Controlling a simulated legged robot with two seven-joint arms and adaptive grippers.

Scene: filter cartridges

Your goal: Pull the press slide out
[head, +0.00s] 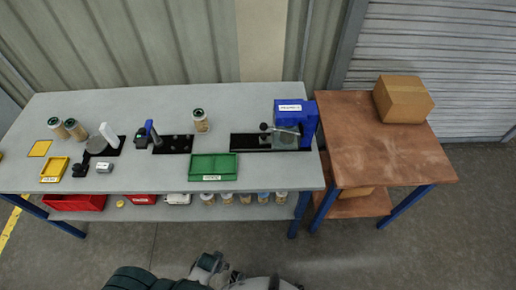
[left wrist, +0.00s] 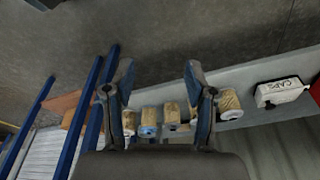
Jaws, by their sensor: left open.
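The press (head: 295,112) is a blue block with a white label, standing at the right end of the grey workbench. Its slide (head: 286,139) is a pale plate low in front of the blue block, with a dark ball knob (head: 264,127) at its left. The slide sits over a long black base (head: 244,142) that reaches left. My left gripper (left wrist: 158,75) shows in the left wrist view, fingers spread and empty, facing the lower shelf and well away from the press. The press is not seen in that view. My right gripper is not in view.
A green bin (head: 213,167) stands at the bench's front edge, left of the press base. A jar (head: 201,121) stands behind it. A brown table (head: 380,140) with a cardboard box (head: 403,99) adjoins at right. Several cartridges (left wrist: 171,113) line the lower shelf.

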